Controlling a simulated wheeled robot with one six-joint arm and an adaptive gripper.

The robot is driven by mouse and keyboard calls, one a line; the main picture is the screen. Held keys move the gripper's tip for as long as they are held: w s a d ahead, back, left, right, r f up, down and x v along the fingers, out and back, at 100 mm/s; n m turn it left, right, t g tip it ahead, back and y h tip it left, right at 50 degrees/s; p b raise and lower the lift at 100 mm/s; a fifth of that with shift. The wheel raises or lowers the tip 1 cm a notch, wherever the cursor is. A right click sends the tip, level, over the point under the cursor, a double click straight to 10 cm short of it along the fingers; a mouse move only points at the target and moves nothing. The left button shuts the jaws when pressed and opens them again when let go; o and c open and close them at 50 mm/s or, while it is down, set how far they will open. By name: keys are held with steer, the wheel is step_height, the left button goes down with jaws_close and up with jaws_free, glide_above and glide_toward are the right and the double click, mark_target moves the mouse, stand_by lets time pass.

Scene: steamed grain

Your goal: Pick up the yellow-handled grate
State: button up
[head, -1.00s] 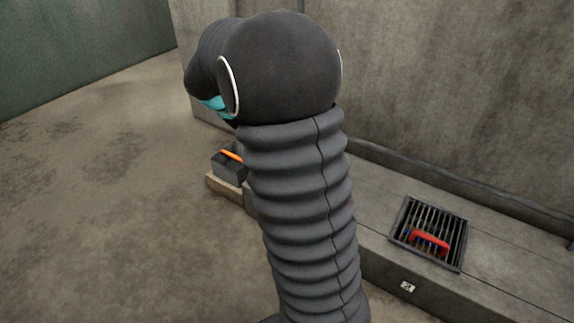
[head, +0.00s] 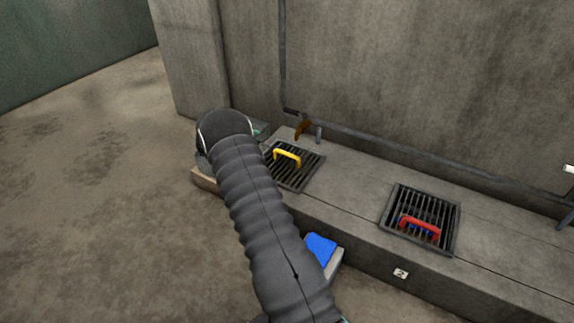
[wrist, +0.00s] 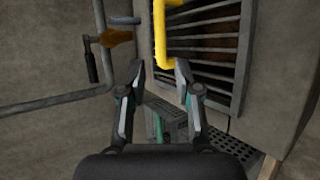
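The yellow-handled grate (head: 306,171) lies on the concrete ledge near the wall in the head view. Its yellow handle (head: 288,155) stands up from dark bars, left of the red-handled grate. In the wrist view the yellow handle (wrist: 161,40) and the grate's bars (wrist: 205,47) show just beyond my gripper (wrist: 159,68). My gripper is open and empty, its two fingertips apart, with the handle's end ahead of the gap. I see no contact. In the head view my arm hides most of the gripper.
A red-handled grate (head: 398,232) sits in the ledge (head: 355,200) to the right. A brown tap (head: 303,127) and a pipe (head: 283,60) are by the wall behind the yellow handle. A blue-topped object (head: 321,247) stands before the ledge. Open floor (head: 90,200) lies left.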

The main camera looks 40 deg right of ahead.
mark_target(286, 154)
steer(key=x, duration=1.3)
steer(key=shift+s+d+f, duration=0.2)
steer(key=shift+s+d, duration=0.05)
steer(key=shift+d, duration=0.1)
jaws_close()
steer(key=shift+r, duration=0.1)
